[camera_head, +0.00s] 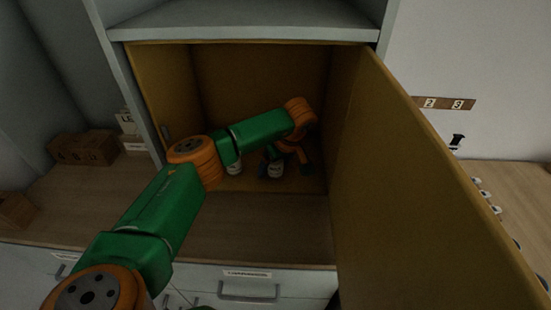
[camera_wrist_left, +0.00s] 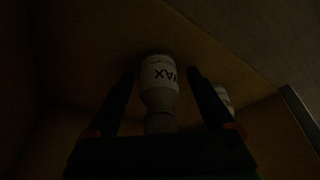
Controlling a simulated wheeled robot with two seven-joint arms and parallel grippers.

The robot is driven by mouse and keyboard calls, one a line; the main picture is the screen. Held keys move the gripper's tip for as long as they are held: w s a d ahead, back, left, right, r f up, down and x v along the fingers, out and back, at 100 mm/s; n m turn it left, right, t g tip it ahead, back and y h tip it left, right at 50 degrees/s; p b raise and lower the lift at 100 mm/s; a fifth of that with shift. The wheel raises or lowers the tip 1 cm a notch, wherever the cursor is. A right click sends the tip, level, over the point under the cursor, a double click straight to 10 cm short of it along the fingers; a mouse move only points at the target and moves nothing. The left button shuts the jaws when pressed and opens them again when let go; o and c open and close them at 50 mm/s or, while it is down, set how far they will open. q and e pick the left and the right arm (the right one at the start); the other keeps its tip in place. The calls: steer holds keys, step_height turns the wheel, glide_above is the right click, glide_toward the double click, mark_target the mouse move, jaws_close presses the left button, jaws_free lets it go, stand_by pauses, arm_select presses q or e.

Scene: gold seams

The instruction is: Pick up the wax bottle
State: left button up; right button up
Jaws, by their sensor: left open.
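The wax bottle (camera_wrist_left: 160,82) is pale, with the dark letters "WAX" on its label, and shows in the middle of the left wrist view. It also shows in the head view as a small pale bottle (camera_head: 275,170) on the cabinet floor. My left gripper (camera_head: 283,164) reaches inside the open cabinet. Its two dark fingers (camera_wrist_left: 163,78) are open, one on each side of the wax bottle, with a gap visible on both sides. I cannot tell whether either finger touches it. My right gripper is not in view.
A second pale bottle (camera_head: 234,167) stands to the left in the cabinet (camera_head: 262,80); the wrist view shows another bottle (camera_wrist_left: 222,96) beside the right finger. The open door (camera_head: 415,190) borders the right side. Brown boxes (camera_head: 84,148) sit on the left counter.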

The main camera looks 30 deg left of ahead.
arm_select(q)
steer(key=shift+w+f, duration=0.1)
steer(key=shift+w, duration=0.05)
jaws_close()
